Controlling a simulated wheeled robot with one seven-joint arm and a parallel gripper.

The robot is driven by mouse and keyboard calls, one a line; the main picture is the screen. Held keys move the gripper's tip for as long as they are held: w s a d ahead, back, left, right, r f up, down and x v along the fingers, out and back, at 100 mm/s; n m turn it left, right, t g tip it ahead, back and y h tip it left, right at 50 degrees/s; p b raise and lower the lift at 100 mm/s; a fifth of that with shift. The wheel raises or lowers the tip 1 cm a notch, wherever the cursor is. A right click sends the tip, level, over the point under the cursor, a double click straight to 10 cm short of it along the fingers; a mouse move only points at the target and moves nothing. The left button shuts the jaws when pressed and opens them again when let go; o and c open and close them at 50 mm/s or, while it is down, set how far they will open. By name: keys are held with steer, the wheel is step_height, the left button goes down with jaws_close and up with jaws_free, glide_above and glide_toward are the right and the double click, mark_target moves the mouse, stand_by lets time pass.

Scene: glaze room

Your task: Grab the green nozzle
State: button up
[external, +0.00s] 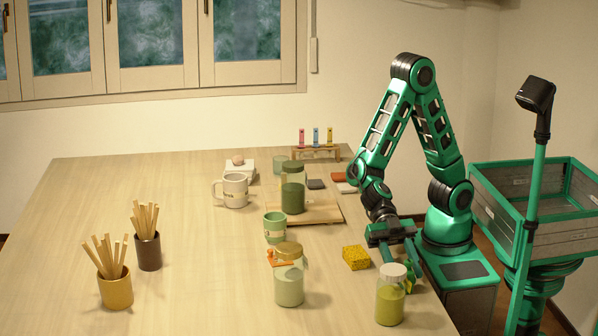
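My gripper (402,258) points down over the right front part of the table, close to my base. Its two green fingers stand apart, and I see nothing held between them. A small green piece (411,283), possibly the green nozzle, lies just below the fingers. It is partly hidden by a capped jar of yellow-green glaze (390,298). The piece and the fingers have much the same green, so its outline is hard to make out. I cannot tell whether the fingers touch it.
A yellow sponge (356,257) lies left of my gripper. A pale green jar (289,285) and a green cup (275,228) stand farther left.

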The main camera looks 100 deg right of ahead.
mark_target(410, 282)
steer(key=shift+x, duration=2.9)
steer(key=shift+d, duration=0.1)
steer(key=c, duration=1)
